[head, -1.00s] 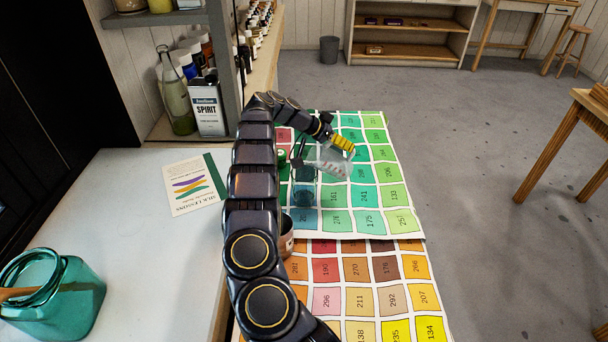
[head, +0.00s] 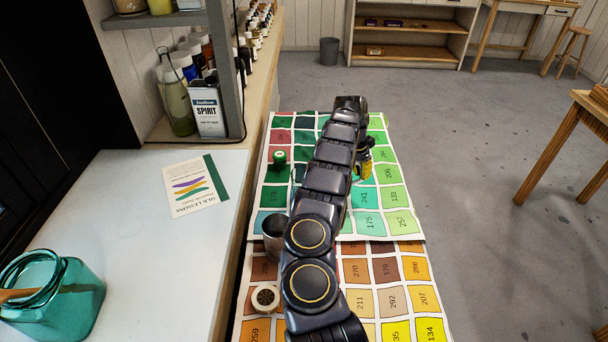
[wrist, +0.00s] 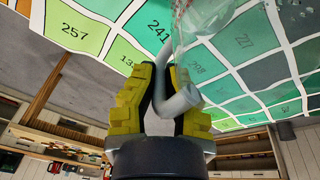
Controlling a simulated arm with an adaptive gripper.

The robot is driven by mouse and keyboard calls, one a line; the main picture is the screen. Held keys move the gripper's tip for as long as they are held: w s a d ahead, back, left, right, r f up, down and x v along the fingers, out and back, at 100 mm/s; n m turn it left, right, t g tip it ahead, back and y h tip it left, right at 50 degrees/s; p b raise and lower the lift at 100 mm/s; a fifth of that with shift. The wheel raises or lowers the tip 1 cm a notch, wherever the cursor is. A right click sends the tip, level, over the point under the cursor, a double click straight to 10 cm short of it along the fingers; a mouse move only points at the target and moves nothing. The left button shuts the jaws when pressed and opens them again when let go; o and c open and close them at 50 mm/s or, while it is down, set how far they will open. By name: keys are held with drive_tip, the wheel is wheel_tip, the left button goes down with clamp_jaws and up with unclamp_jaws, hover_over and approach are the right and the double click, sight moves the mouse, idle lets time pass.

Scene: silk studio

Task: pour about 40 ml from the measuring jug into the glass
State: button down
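My gripper (head: 366,167) is over the right part of the green colour chart, partly hidden by my arm. In the wrist view its yellow fingers (wrist: 164,80) are closed around the grey handle (wrist: 178,103) of the clear measuring jug (wrist: 192,22). Only part of the jug's clear wall shows at the top of that view, and I see no clear liquid level in it. My arm hides the jug in the head view. The glass is hidden behind my arm or too faint to make out; I cannot tell its level.
A green-capped bottle (head: 279,160), a grey cup (head: 274,228) and a small round jar (head: 265,298) stand left of my arm. The colour chart (head: 395,222) is free on its right side. A white counter (head: 140,250) with a teal jar (head: 70,300) lies left.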

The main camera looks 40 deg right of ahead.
drive_tip(key=shift+s+d+f+t+y, duration=0.2)
drive_tip(key=shift+f+t+y, duration=0.15)
drive_tip(key=shift+f, duration=0.2)
drive_tip(key=shift+s+d+f+t+y, duration=0.15)
drive_tip(key=shift+f+t+y, duration=0.1)
drive_tip(key=shift+f+y, duration=0.25)
drive_tip(key=shift+w, duration=0.1)
idle(2.0)
